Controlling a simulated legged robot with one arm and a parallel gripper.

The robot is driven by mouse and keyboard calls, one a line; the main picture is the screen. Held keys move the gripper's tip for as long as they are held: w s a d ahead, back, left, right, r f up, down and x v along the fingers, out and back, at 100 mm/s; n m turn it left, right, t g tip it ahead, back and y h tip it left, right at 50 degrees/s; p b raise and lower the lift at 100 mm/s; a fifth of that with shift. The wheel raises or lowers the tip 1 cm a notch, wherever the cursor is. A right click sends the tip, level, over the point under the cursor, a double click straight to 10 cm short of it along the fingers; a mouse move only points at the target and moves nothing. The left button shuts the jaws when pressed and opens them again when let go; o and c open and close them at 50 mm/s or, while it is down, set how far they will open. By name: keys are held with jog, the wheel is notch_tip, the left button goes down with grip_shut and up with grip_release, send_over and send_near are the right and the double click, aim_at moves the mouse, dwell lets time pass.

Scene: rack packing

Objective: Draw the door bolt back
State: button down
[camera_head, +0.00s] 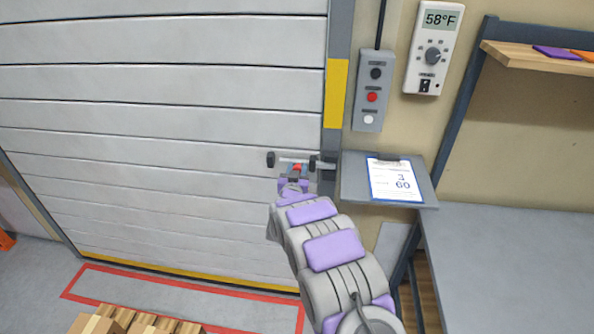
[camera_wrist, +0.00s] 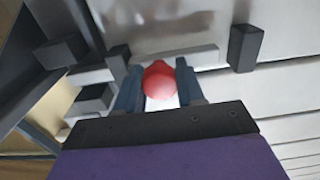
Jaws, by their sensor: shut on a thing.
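The door bolt sits low on the right edge of the white slatted door (camera_head: 170,110). Its red knob (camera_head: 297,168) shows just beyond my gripper (camera_head: 296,178) in the head view. In the wrist view the red knob (camera_wrist: 159,80) is between the two dark fingers of my gripper (camera_wrist: 158,88), which is shut on it. The grey bolt bar (camera_wrist: 190,57) runs behind the knob, between dark brackets (camera_wrist: 244,47). In the head view a dark bracket (camera_head: 270,159) stands left of the knob and another (camera_head: 313,162) right of it. My gripper hides part of the bolt.
A grey shelf with a clipboard (camera_head: 394,181) juts out just right of the bolt. A button box (camera_head: 373,90) and a thermostat (camera_head: 431,48) hang above it. A grey table (camera_head: 520,250) stands at right. Boxes (camera_head: 135,322) lie on the floor near the red outline.

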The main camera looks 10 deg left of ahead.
aim_at(285, 163)
jog(key=shift+a, duration=0.15)
jog(key=a+p, duration=0.2)
jog(key=a, duration=0.2)
jog(key=shift+r+p, duration=0.15)
jog(key=shift+p, duration=0.2)
jog(key=shift+w+a+f, duration=0.1)
jog(key=shift+a+f, duration=0.15)
jog(key=shift+a, duration=0.25)
jog(key=c, duration=0.7)
grip_release()
jog(key=shift+d+r, duration=0.1)
jog(key=shift+d, duration=0.25)
jog(key=shift+a, duration=0.15)
jog(key=s+p, duration=0.1)
jog(key=s, duration=0.4)
jog(key=s+p, duration=0.1)
jog(key=s, duration=1.1)
jog(key=shift+s+a+p, duration=0.2)
jog(key=shift+a+p, duration=0.1)
jog(key=shift+p, duration=0.1)
